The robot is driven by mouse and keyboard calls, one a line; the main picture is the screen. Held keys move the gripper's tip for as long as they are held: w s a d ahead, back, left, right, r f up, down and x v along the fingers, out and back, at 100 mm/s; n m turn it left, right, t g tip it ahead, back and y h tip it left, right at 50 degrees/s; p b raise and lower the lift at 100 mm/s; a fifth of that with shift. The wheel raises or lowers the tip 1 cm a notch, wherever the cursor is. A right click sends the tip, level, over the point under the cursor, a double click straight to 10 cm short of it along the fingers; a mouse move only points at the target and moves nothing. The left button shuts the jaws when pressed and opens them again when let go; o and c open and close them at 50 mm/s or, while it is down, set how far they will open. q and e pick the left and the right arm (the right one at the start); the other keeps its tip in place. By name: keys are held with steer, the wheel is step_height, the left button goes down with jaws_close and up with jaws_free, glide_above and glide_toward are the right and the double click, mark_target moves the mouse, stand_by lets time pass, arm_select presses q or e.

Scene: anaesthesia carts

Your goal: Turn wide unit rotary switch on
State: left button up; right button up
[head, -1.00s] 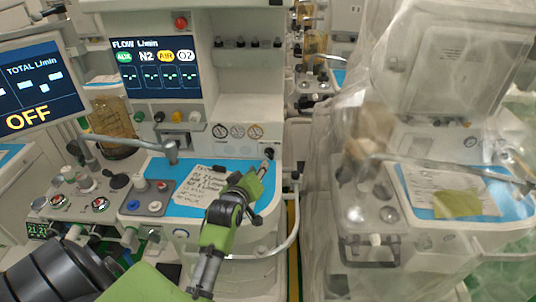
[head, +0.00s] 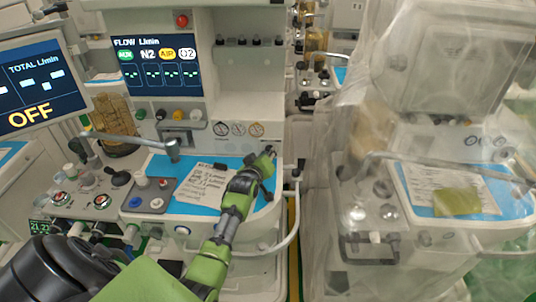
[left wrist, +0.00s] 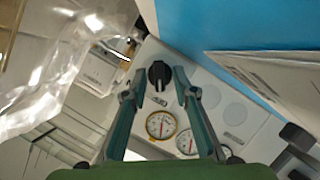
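A black rotary switch (left wrist: 158,75) sits on a white panel beside round gauges in the left wrist view. My left gripper (left wrist: 159,76) is open, with one finger on each side of the switch in that picture. I cannot tell whether the fingers touch it. In the head view my left gripper (head: 268,157) is at the back right of the cart's blue worktop (head: 205,208), and the switch is hidden or too small to make out there. The cart's left screen (head: 40,83) reads OFF. My right gripper is not in view.
Gauges (left wrist: 160,125) lie just below the switch in the wrist view. A paper sheet (head: 207,182) and a grey tray with knobs (head: 150,195) are on the worktop. A plastic-covered cart (head: 400,100) stands to the right, across a narrow gap.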

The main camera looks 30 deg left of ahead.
arm_select(q)
steer(key=shift+c, duration=0.2)
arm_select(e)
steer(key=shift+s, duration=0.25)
arm_select(q)
steer(key=c, duration=0.6)
steer(key=shift+r, duration=0.1)
jaws_close()
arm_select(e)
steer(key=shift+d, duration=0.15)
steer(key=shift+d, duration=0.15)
